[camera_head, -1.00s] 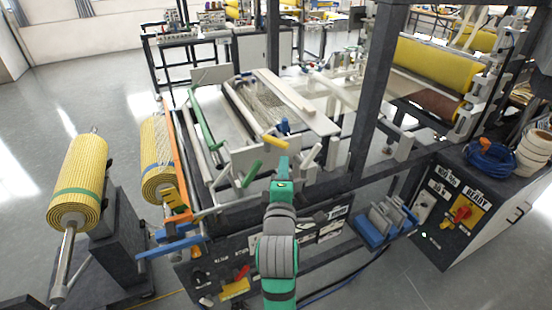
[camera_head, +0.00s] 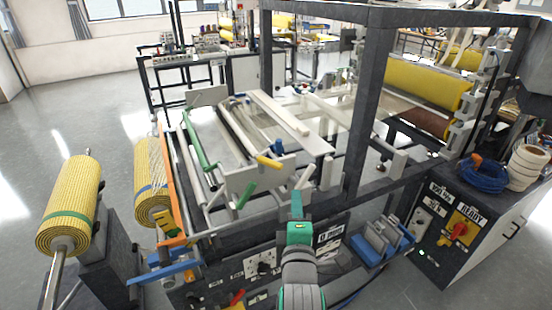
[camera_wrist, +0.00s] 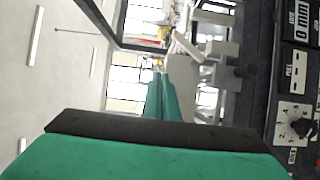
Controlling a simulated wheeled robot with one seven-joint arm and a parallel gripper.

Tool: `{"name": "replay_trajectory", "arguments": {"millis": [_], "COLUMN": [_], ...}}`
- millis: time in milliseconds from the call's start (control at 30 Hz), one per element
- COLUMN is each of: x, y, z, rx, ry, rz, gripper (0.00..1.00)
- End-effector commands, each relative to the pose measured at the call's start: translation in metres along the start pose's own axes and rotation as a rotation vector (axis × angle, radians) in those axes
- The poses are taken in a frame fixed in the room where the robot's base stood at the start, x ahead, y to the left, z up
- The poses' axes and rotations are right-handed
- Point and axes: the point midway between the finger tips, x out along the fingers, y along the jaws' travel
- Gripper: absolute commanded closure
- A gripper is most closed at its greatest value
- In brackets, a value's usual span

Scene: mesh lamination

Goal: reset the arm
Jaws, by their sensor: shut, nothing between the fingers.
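My gripper (camera_head: 297,205) is at the lower middle of the head view, in front of the laminating machine's front panel. It is green at the end of my grey and green arm. In the wrist view, my gripper's green fingers (camera_wrist: 163,97) are together, with nothing seen between them. The machine's frame and white levers are ahead of it, and no contact with them can be made out.
A yellow mesh roll with a green band (camera_head: 68,208) stands at the left. Another yellow roll (camera_head: 150,185) sits by the orange bar. A blue rack (camera_head: 380,245) and a control cabinet (camera_head: 465,225) are at the right. Open floor lies at the far left.

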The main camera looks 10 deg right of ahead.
Motion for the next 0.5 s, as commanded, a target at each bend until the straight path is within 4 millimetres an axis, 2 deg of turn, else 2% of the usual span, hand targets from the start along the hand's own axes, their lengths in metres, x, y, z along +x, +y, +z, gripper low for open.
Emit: {"name": "replay_trajectory", "arguments": {"millis": [167,367,500], "x": [-0.005,-0.029,-0.054], "y": [-0.015,-0.07,-0.111], "z": [-0.004,-0.014,-0.027], "rx": [0.044,0.23,0.38], "ry": [0.003,0.005,0.012], "rz": [-0.01,-0.038,-0.061], "gripper": [1.0,1.0,1.0]}}
